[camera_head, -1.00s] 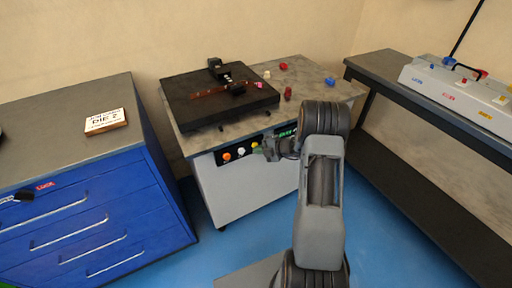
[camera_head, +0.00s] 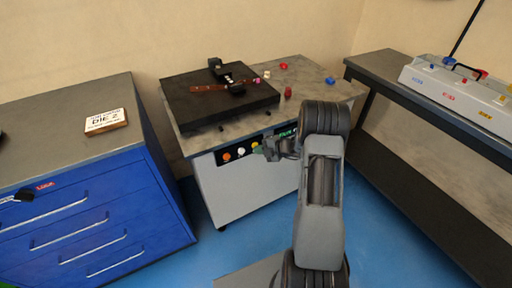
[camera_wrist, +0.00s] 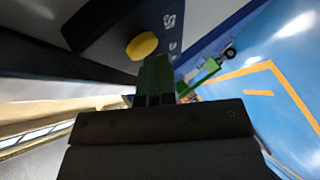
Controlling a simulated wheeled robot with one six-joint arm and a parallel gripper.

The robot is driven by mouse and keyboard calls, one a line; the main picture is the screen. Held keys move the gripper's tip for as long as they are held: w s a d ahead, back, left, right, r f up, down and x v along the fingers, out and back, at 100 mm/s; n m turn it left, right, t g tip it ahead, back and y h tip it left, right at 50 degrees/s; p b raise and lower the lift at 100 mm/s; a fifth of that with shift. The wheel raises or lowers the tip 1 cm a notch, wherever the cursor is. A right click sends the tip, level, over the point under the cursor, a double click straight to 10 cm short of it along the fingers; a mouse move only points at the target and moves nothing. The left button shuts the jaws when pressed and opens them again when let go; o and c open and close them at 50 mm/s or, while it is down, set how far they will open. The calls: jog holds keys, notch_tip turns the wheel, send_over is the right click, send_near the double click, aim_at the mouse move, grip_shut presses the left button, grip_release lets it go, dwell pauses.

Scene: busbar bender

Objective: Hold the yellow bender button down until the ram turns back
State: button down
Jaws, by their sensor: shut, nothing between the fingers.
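The bender is a pale grey cabinet (camera_head: 245,184) with a black top plate (camera_head: 190,112). A black tool block (camera_head: 218,70) and a brown copper-coloured bar (camera_head: 208,88) sit on the plate. The front panel has an orange button (camera_head: 226,157) and a white button (camera_head: 241,152). The yellow button (camera_wrist: 142,45) shows large in the wrist view, just left of my fingertips. My gripper (camera_head: 267,150) is at the front panel, shut and empty. Its closed green-grey fingers (camera_wrist: 156,62) point at the panel beside the yellow button; I cannot tell whether they touch it.
A dark bench (camera_head: 420,110) with a light grey box (camera_head: 460,92) stands at right. Small red (camera_head: 288,92) and blue (camera_head: 330,80) pieces lie on the bender top. Blue floor is open between.

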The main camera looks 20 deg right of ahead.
jog(key=shift+s, duration=0.1)
dwell(0.6)
jog(key=shift+s+d+p, duration=0.1)
jog(key=shift+s+p, duration=0.4)
jog(key=shift+s, duration=0.25)
jog(key=shift+s, duration=0.1)
jog(key=shift+s+d+p, duration=0.15)
jog(key=shift+s+p, duration=0.35)
jog(key=shift+s, duration=0.7)
jog(key=shift+s+d+p, duration=0.15)
jog(key=shift+s+p, duration=0.3)
jog(key=shift+s, duration=0.75)
